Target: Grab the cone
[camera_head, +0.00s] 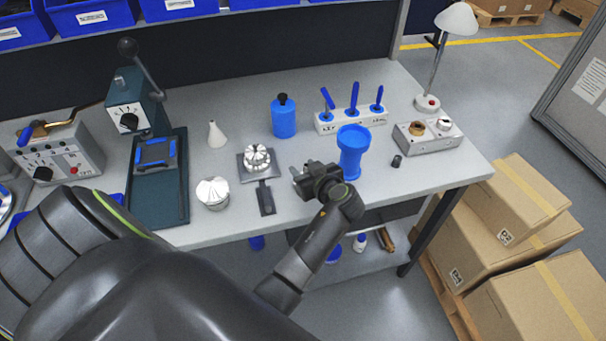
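The white cone (216,134) stands upright on the grey bench, left of the middle, with its narrow tip up. My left gripper (297,180) is over the front part of the bench, to the right of the cone and nearer to me, well apart from it. Its fingers point left and look spread, with nothing seen between them. My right gripper is not in view.
A chuck on a dark plate (246,168) lies between the gripper and the cone. A white-topped round part (212,193) stands in front of the cone. A blue bottle (284,117) and blue funnel-shaped cup (352,152) stand to the right. A press (158,170) is left.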

